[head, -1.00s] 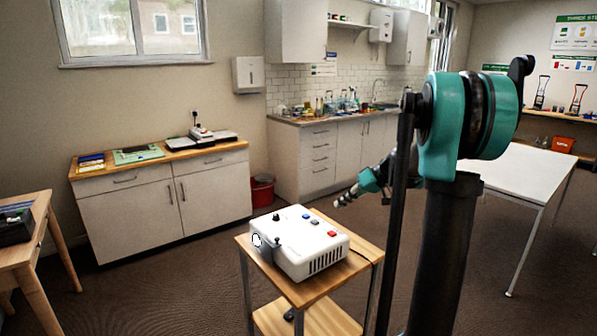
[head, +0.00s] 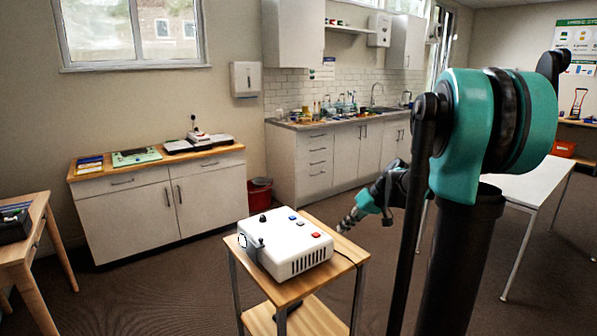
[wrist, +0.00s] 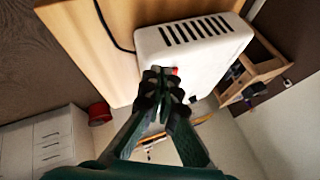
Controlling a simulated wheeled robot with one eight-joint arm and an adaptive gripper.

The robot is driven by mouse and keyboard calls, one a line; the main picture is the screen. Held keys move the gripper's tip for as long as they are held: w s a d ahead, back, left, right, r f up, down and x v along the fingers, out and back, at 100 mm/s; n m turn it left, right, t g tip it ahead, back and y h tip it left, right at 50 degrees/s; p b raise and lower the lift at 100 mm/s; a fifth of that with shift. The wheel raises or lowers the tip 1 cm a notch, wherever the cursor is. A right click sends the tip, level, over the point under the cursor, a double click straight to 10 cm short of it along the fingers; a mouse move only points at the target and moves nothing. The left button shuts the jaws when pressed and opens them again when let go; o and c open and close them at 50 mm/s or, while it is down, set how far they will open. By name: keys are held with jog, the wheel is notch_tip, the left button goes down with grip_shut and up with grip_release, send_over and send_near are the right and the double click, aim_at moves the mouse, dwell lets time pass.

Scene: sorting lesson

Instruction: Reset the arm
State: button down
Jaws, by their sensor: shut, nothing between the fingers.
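A white control box (head: 281,237) with a slotted side sits on a small wooden-topped cart (head: 330,274). Its top carries a black knob (head: 263,218), a blue button (head: 293,217), a red button (head: 315,235) and another small control. A small dark-knobbed lever (head: 261,242) and a white disc are at its left side. My gripper (head: 344,224) is shut and empty, just right of the box in the head view. In the wrist view my shut fingertips (wrist: 165,73) overlap the box (wrist: 205,55) beside the red button (wrist: 175,71); I cannot tell whether they touch.
A black cable (wrist: 106,27) runs from the box across the cart top. A low cabinet (head: 150,205) stands behind left, with a red bin (head: 259,190) beside it. A wooden table (head: 25,235) is at left and a white table (head: 530,185) at right. Brown floor between is clear.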

jog(key=s+d+f+m+h, duration=0.1)
jog(key=s+f, duration=0.3)
jog(key=s, duration=0.4)
jog(key=s+d+f+m+t+h, duration=0.1)
jog(key=s+d+f+h, duration=0.1)
jog(key=s, duration=0.6)
jog(key=s+d+f+m+h, duration=0.1)
jog(key=s+f+m+h, duration=0.1)
jog(key=s+f, duration=0.5)
jog(key=shift+s+d+h, duration=0.15)
jog(key=shift+s+h, duration=0.25)
jog(key=shift+h, duration=0.5)
